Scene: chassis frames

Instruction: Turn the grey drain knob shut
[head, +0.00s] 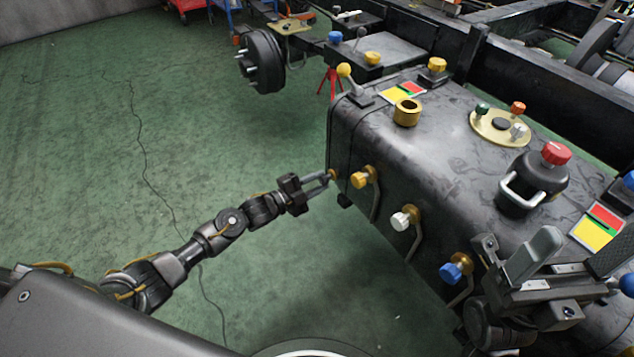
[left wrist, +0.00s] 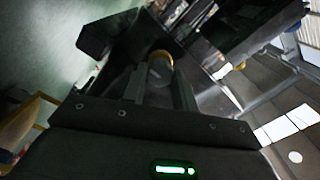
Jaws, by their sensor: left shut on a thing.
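My left gripper (head: 318,187) reaches the left end of the dark tank (head: 440,150). It is shut on a grey knob, whose brass collar (head: 332,174) shows just past the fingertips in the head view. In the left wrist view, the grey knob (left wrist: 160,78) sits between the two fingers of the left gripper (left wrist: 160,88). The fingers hide most of the knob in the head view, and I cannot tell how far it is turned.
Along the tank's near side are a yellow knob (head: 360,180), a whitish knob (head: 401,221) and a blue knob (head: 450,271), each with a pipe below. A black canister with a red cap (head: 556,153) stands on top. The green floor (head: 150,150) is mostly clear.

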